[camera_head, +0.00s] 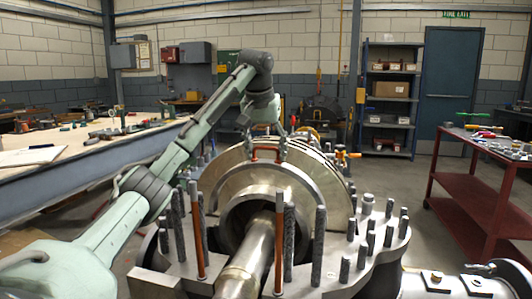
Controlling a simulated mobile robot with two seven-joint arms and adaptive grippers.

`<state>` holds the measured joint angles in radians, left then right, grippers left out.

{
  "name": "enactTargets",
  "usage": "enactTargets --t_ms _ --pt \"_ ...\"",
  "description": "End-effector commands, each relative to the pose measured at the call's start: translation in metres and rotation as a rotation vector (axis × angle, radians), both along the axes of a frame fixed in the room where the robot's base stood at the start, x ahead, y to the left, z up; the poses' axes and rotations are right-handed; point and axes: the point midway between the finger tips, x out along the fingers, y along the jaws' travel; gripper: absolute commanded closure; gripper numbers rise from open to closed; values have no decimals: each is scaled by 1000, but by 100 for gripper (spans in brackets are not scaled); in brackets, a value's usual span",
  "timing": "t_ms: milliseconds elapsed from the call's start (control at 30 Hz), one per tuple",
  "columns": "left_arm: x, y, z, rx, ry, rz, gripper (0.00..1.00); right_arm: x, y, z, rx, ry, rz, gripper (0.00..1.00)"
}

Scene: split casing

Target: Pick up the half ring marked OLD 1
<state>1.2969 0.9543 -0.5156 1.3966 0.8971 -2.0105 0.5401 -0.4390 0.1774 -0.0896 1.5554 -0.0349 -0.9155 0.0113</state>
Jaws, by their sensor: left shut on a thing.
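The open casing (370,275) holds a thick shaft (252,262) running through its middle. A pale metal half ring (305,180) arches over the shaft; I cannot read any marking on it. My left arm comes in from the left, bends high over the casing and reaches down to its top. My left gripper (282,150) is small in view at the top of the arch and shut on what looks like the half ring. A red handle-like piece (265,148) stands just left of the gripper. My right gripper is not in view.
Upright studs (320,245) and two copper-coloured rods (197,230) stand around the casing. A long workbench (70,180) with tools is at left. A red cart (470,195) with parts is at right. A shelf rack (390,105) and blue door (449,85) are behind.

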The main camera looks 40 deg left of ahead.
Motion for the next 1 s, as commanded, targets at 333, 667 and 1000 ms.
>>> enactTargets --t_ms 333,667,1000 --pt "-1 -1 7 0 -14 0 97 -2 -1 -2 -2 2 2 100" --pt "0 -1 19 0 -16 -2 97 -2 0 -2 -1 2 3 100" --pt "0 -1 44 1 -16 -2 97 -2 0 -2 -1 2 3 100"
